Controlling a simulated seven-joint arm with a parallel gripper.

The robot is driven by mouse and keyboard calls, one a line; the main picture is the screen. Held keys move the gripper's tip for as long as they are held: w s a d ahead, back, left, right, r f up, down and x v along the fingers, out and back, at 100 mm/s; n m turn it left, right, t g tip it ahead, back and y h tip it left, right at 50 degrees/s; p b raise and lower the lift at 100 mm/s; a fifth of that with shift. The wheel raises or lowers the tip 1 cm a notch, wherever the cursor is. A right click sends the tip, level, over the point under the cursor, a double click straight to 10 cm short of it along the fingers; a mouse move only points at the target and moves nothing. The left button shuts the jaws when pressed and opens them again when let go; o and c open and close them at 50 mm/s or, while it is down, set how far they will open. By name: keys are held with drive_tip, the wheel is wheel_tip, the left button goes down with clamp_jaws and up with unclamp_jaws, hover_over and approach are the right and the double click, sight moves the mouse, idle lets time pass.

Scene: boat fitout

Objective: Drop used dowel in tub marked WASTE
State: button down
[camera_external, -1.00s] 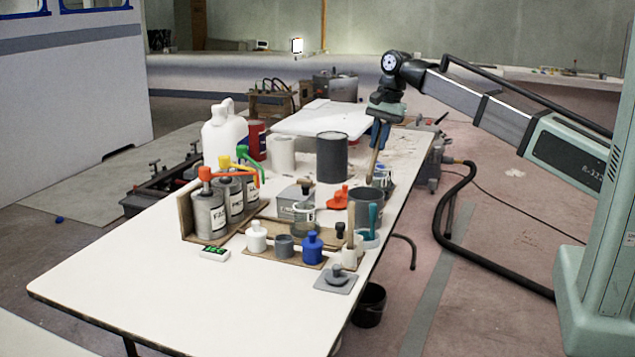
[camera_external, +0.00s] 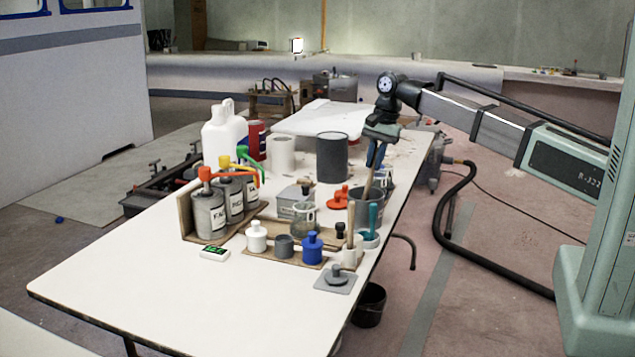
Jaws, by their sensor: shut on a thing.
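My gripper (camera_external: 379,138) is shut on a thin brown wooden dowel (camera_external: 370,177) and holds it nearly upright, slightly tilted. The lower end of the dowel is at the mouth of a dark grey tub (camera_external: 366,209) near the table's right edge. It appears to reach just inside the rim, but the depth is hard to judge from this side. I cannot read any WASTE marking on the tub from here.
A red-orange item (camera_external: 337,200) and a large dark grey can (camera_external: 332,157) are to the left. The table's front left (camera_external: 150,270) is clear.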

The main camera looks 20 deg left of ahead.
drive_tip(key=shift+f, duration=0.1)
drive_tip(key=c, duration=1)
unclamp_jaws()
drive_tip(key=shift+c, duration=0.2)
wheel_tip(320, 180, up, 14)
drive_tip(key=w+d, duration=0.1)
drive_tip(key=d, duration=0.1)
drive_tip(key=shift+w+d+f, duration=0.15)
drive_tip(key=shift+f, duration=0.1)
